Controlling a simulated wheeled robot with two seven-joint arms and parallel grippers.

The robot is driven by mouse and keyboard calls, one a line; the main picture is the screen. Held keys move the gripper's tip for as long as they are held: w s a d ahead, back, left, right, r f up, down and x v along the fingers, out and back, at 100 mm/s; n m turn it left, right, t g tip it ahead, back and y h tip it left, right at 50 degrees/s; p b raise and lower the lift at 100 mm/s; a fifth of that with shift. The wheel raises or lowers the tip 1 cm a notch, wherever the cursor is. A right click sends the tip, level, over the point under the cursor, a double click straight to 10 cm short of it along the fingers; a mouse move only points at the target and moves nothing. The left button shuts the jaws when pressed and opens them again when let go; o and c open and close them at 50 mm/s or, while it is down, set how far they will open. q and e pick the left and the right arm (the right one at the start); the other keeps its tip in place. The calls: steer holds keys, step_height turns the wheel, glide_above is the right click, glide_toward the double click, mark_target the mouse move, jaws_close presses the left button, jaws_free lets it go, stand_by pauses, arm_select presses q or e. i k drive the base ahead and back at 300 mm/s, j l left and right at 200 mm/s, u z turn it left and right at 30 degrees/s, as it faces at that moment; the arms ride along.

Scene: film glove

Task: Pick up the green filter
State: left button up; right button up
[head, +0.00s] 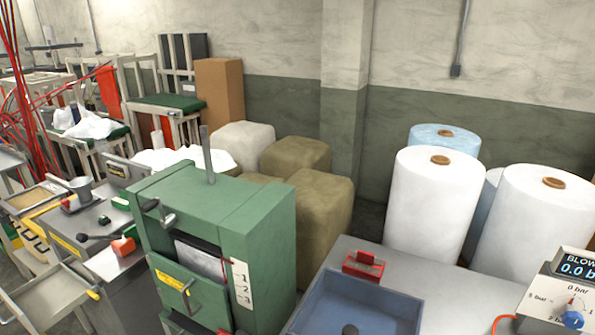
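I cannot tell for sure which thing is the green filter. A small dark green piece (104,219) lies on the grey bench (65,222) at the left, and another small green item (121,203) is close by at the bench's right edge. Both are too small to make out. A large green machine (215,210) with a lever on top stands in the middle. Neither of my grippers is in the head view.
A blue tray (390,313) and a red block (363,265) are on the grey table (440,283) at front right, beside a control box (560,290). White film rolls (433,205) stand behind. Red cables (22,90) hang at far left. An orange-red block (123,246) lies left of the machine.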

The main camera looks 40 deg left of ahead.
mark_target(120, 202)
steer(key=u, duration=2.2)
steer(key=z, duration=0.35)
steer(key=i+j+z, duration=0.25)
steer(key=j+z, duration=0.25)
steer(key=j, duration=0.25)
steer(key=j+z, duration=0.25)
steer(key=j, duration=0.15)
steer(key=i, duration=0.05)
